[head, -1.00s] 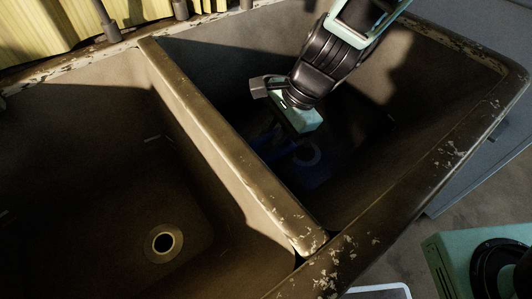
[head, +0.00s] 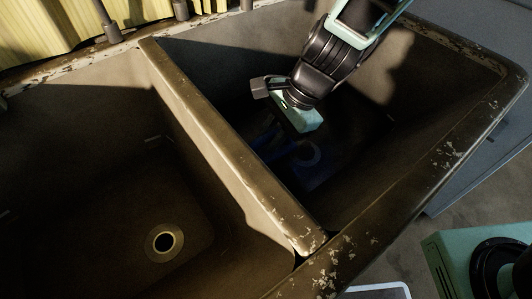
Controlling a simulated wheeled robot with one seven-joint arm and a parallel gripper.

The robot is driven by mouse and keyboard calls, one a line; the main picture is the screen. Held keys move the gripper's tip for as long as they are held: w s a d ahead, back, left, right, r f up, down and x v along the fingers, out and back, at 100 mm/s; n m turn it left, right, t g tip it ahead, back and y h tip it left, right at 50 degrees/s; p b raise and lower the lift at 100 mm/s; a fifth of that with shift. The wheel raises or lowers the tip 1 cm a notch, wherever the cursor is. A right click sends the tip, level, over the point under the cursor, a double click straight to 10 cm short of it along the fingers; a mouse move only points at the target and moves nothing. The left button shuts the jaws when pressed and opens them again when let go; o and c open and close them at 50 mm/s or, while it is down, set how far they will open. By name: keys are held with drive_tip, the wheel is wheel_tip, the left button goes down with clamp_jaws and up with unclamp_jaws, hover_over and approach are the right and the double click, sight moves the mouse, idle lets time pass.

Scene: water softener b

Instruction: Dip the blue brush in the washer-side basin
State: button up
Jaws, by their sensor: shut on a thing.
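The blue brush (head: 312,177) shows as a dark blue shape low in the right-hand basin (head: 430,125), the one beside the grey appliance. My gripper (head: 297,118) reaches down into this basin, with its body above the brush. Its fingers are mostly hidden behind its own body and in shadow, but it is shut on the brush. Part of the brush also shows left of the gripper, near the divider.
A worn brown divider (head: 215,135) separates this basin from the left basin (head: 75,190), which is empty with a drain (head: 165,242). The chipped front rim (head: 400,200) runs along the right basin. A grey appliance (head: 490,160) stands to the right. Yellow curtain (head: 40,30) hangs behind.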

drive_tip(key=shift+r, duration=0.1)
wheel_tip(320, 180, up, 28)
drive_tip(key=p, duration=2.7)
drive_tip(key=shift+p, duration=0.4)
idle(0.4)
